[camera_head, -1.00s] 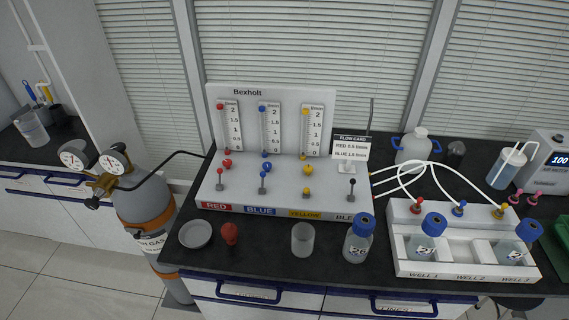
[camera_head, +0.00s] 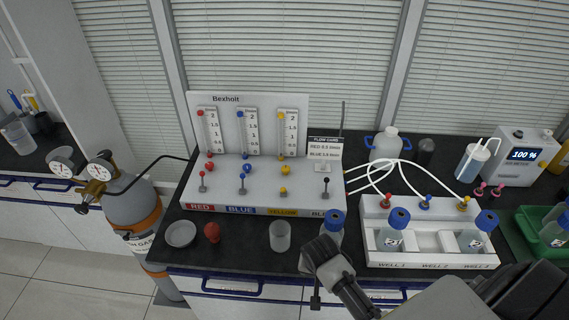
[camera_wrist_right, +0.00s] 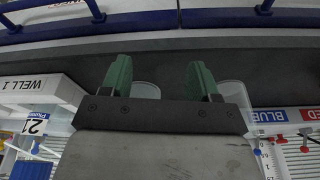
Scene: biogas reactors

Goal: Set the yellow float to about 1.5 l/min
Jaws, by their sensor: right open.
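The white Bexholt panel (camera_head: 258,99) shows in the head view with red, blue and yellow flow tubes. The yellow tube (camera_head: 281,135) is the right one, scaled to 2. It has a yellow ball (camera_head: 281,115) near its top and a yellow bit at its foot; I cannot tell which is the float. Below it are a round yellow knob (camera_head: 285,169) and a yellow toggle (camera_head: 283,190). My right gripper (camera_head: 325,262) is in front of the bench, below and right of the yellow controls. In the wrist view its green fingers (camera_wrist_right: 158,75) are apart and empty. My left gripper is not in view.
A clear beaker (camera_head: 280,237) and a blue-capped bottle (camera_head: 334,220), partly hidden by my gripper, stand before the panel. A white well rack (camera_head: 430,259) with tubes is right. A flow card (camera_head: 324,148) stands by the yellow tube. A red bulb (camera_head: 212,232) and dish (camera_head: 181,234) are left.

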